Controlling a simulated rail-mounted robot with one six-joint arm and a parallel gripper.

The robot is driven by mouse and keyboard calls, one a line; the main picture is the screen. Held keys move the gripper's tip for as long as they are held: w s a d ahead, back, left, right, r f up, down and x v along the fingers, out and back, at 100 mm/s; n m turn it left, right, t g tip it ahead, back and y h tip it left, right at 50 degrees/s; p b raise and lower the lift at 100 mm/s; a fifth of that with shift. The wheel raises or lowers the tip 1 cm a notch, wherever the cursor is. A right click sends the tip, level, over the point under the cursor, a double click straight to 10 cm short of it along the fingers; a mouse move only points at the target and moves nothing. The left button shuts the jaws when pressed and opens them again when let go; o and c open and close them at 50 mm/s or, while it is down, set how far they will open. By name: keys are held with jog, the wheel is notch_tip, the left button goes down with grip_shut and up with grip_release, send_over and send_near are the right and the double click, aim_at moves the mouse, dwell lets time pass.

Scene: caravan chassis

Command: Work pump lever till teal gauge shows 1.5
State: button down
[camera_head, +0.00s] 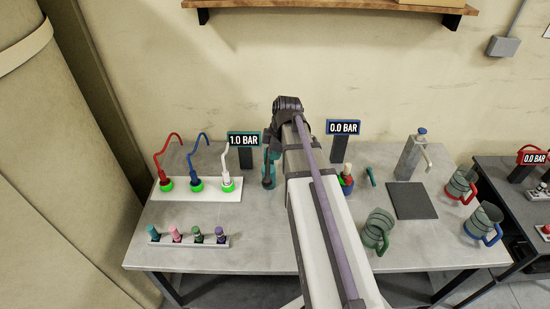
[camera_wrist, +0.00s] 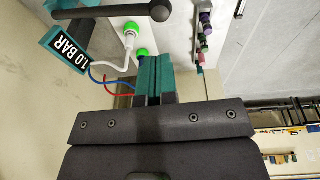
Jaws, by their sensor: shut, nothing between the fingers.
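The teal gauge (camera_head: 244,139) reads 1.0 BAR in the head view; it also shows tilted at the left of the wrist view (camera_wrist: 65,50).
Red, blue and white hoses (camera_head: 197,163) stand on a white base at left, behind a rack of small coloured bottles (camera_head: 188,240). Right of my arm are another gauge (camera_head: 343,127) reading 0.0 BAR, a dispenser (camera_head: 410,157), a dark pad (camera_head: 412,200) and several mugs (camera_head: 377,231).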

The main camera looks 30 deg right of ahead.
aim_at(268, 179)
jog(key=f+b, duration=0.3)
jog(key=w+a+f+b, duration=0.1)
jog(key=f+b, duration=0.2)
jog(key=f, duration=0.1)
jog(key=f+b, duration=0.3)
jog(key=shift+w+a+f, duration=0.2)
jog(key=shift+a+f, duration=0.05)
jog(key=shift+f, duration=0.05)
jog(key=shift+r, duration=0.1)
